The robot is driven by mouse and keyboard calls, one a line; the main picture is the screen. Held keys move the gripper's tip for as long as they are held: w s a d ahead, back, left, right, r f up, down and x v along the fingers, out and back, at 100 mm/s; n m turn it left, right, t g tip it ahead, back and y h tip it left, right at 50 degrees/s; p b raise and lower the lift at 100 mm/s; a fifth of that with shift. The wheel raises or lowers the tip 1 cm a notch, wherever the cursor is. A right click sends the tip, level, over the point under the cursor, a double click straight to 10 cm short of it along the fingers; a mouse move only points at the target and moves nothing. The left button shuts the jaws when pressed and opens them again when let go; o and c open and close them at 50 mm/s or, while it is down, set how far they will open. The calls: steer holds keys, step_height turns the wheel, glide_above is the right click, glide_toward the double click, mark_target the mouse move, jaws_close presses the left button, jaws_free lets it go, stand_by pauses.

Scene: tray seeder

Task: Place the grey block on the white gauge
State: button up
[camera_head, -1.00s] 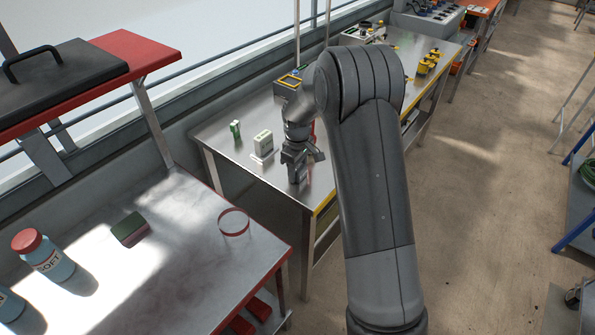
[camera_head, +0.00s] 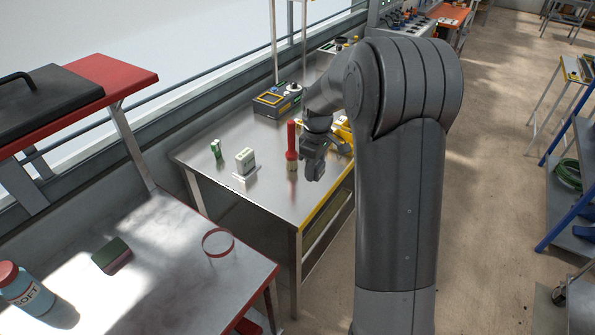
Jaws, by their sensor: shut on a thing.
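The white gauge (camera_head: 245,162) stands upright on the metal table, on a small pale base, left of my gripper. My gripper (camera_head: 314,170) hangs over the right part of the same table, pointing down, apart from the gauge. It is shut on a small dark grey piece that I take for the grey block (camera_head: 316,173). The block's edges are hard to tell from the fingers at this size. No other grey block shows on the table.
A red-handled tool (camera_head: 291,140) stands upright close left of my gripper. A small green item (camera_head: 216,149) is left of the gauge. A dark box with a yellow-edged panel (camera_head: 272,101) sits at the back. The table's front middle is clear.

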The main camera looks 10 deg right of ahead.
steer(key=shift+d+r, duration=0.25)
steer(key=shift+r, duration=0.05)
steer(key=w+a+r, duration=0.8)
steer(key=w+a, duration=0.3)
steer(key=w, duration=0.1)
glide_above(238, 158)
steer(key=shift+m, duration=0.4)
step_height(238, 158, down, 7)
steer(key=shift+r, duration=0.1)
steer(key=shift+f, duration=2.05)
steer(key=shift+f, duration=0.1)
steer(key=o, duration=1)
steer(key=shift+o, duration=0.2)
